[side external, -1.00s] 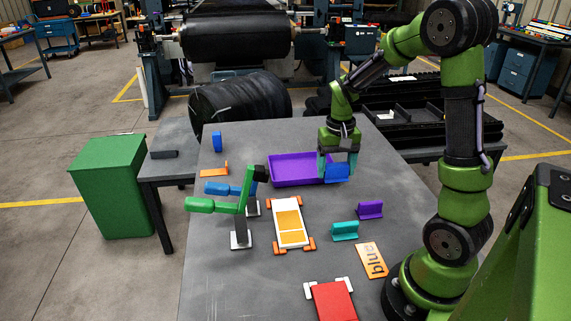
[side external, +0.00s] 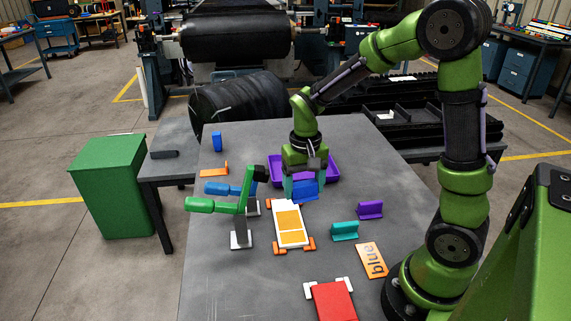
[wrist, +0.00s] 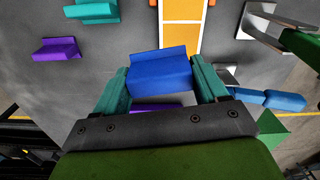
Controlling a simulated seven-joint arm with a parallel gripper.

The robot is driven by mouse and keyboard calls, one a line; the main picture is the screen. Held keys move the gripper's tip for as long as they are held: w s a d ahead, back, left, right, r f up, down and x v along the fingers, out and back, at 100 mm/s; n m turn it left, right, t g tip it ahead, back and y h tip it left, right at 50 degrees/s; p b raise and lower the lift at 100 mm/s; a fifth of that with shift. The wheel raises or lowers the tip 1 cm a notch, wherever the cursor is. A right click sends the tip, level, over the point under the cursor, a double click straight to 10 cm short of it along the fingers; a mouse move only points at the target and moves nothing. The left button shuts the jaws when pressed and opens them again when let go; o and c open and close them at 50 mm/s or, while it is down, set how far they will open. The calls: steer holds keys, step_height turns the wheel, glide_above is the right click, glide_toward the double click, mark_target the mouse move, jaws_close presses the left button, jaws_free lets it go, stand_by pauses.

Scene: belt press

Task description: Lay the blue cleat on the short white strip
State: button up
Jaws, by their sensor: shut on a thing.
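My gripper (side external: 303,182) is shut on the blue cleat (side external: 306,191), which shows a flat face and an upright rib. The wrist view shows the cleat (wrist: 160,75) between both teal fingers. The white strip (side external: 279,236), with orange patches on it, lies on the table with orange clamps at its ends. The cleat is at the strip's far end in the side view, seemingly above the table. In the wrist view the strip (wrist: 181,10) lies just beyond the cleat; its near end is partly hidden by the cleat.
A purple tray (side external: 331,171) is behind my gripper. Teal (side external: 344,232) and purple (side external: 370,209) cleats stand right of the strip. Levers with green (side external: 200,204) and blue (side external: 217,188) handles stand left. A red strip (side external: 333,302) and an orange "blue" card (side external: 371,260) lie nearer.

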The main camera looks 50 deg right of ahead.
glide_above(291, 231)
steer(key=shift+f+m, duration=0.35)
steer(key=shift+m, duration=0.65)
steer(key=shift+f, duration=0.1)
steer(key=shift+f, duration=2.85)
steer(key=shift+f, duration=0.6)
